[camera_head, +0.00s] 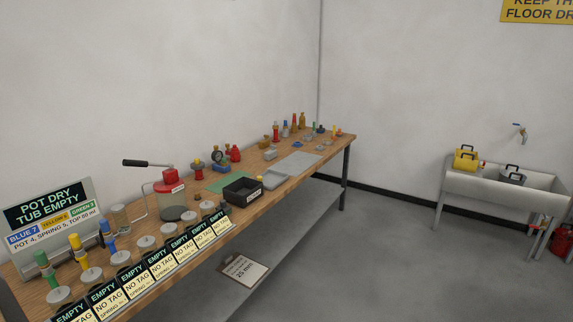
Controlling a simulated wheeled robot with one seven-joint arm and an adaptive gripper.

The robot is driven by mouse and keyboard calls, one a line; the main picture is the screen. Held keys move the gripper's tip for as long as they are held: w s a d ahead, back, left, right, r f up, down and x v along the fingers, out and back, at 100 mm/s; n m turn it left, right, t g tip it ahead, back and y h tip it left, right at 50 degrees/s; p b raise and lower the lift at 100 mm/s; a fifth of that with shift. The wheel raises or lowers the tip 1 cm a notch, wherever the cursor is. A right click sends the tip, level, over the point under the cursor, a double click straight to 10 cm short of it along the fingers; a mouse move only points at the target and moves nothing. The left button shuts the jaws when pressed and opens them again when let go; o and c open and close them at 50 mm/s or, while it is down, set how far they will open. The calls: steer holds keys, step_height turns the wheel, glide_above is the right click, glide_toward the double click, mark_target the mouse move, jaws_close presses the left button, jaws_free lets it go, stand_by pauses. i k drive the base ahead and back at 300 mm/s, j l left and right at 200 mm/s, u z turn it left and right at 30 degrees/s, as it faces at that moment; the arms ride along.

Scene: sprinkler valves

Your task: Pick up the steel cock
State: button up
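My gripper does not show in the head view. Several small valves and fittings stand on the wooden bench (258,202), mostly toward its far end. They are too small for me to tell for certain which one is the steel cock. A small grey metal fitting (270,155) sits near the middle of the far half. A grey-blue upright piece (285,130) stands behind it, beside a red one (276,132).
A black tray (243,190), grey tray (274,178) and green mat (228,183) lie mid-bench. A row of signs (160,264) lines the front edge. A red-lidded pot (171,197) stands at left. A sink (500,188) is at right; floor between is clear.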

mark_target(270, 155)
steer(key=i+j+z, duration=0.1)
steer(key=i+z, duration=0.25)
steer(key=i, duration=2)
steer(key=i+l+u, duration=0.1)
steer(key=i+u, duration=0.2)
steer(key=i, duration=0.25)
steer(key=i+l+u, duration=0.3)
steer(key=i, duration=0.2)
steer(key=i+l+u, duration=0.25)
steer(key=i, duration=0.25)
steer(key=i+l+u, duration=0.75)
steer(key=j, duration=0.1)
